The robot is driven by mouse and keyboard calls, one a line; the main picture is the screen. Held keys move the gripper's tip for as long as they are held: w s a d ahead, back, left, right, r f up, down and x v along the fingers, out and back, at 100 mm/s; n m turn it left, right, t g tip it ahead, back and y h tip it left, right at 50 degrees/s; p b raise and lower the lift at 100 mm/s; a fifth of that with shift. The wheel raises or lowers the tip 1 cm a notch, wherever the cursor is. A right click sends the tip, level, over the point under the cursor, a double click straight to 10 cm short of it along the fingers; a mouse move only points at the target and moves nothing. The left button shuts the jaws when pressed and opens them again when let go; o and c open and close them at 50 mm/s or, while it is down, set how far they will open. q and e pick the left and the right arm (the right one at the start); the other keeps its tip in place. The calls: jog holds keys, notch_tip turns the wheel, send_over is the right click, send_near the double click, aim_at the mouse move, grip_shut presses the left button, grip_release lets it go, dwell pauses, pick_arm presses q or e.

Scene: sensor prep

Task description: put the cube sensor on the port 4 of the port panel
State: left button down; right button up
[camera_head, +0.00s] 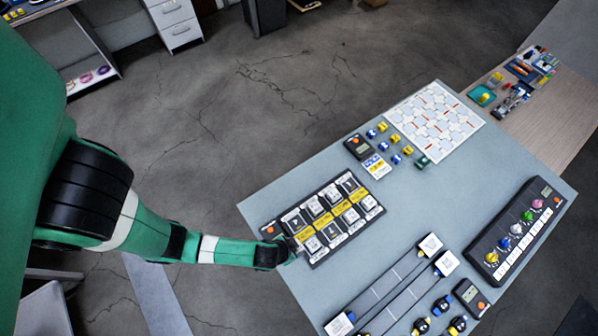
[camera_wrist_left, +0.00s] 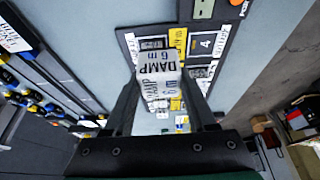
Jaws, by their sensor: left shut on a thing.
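The port panel (camera_head: 318,258) is a black board on the near left of the table in the head view, with two rows of white-labelled ports. My left gripper (camera_head: 293,246) is over its left end. In the left wrist view the gripper (camera_wrist_left: 160,90) is shut on the cube sensor (camera_wrist_left: 158,68), a white block printed "DAMP 6 m". The panel (camera_wrist_left: 222,52) lies beyond it, and a port marked 4 (camera_wrist_left: 206,43) shows right of the cube, apart from it in the picture. The cube's underside and any contact with the panel are hidden. My right gripper is not in view.
A small device with an orange button (camera_head: 270,230) sits at the panel's left end. Long rails (camera_head: 385,287) lie to the right, and a box with coloured knobs (camera_head: 514,232) is farther right. Small blue and yellow parts stand behind. The table's middle (camera_head: 440,200) is clear.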

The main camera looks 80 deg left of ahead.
pick_arm(q)
jog(key=w+a+f+b, duration=0.1)
jog(key=a+f+b, duration=0.1)
jog(key=a+f, duration=0.1)
jog(key=w+a+f+b, duration=0.1)
jog(key=a+f+b, duration=0.1)
jog(key=a+f, duration=0.1)
jog(key=w+a+f+b, duration=0.1)
jog(key=a+f+b, duration=0.1)
jog(key=a, duration=0.3)
jog(key=shift+w+a+f+b, duration=0.1)
jog(key=shift+a+f+b, duration=0.1)
jog(key=shift+f+b, duration=0.2)
jog(key=shift+a+f+b, duration=0.15)
jog(key=shift+f+b, duration=0.25)
jog(key=shift+f, duration=0.5)
jog(key=shift+a+f+b, duration=0.1)
jog(key=shift+f+b, duration=0.25)
jog(key=shift+f, duration=0.55)
jog(key=shift+f, duration=0.1)
jog(key=shift+c, duration=1)
grip_release()
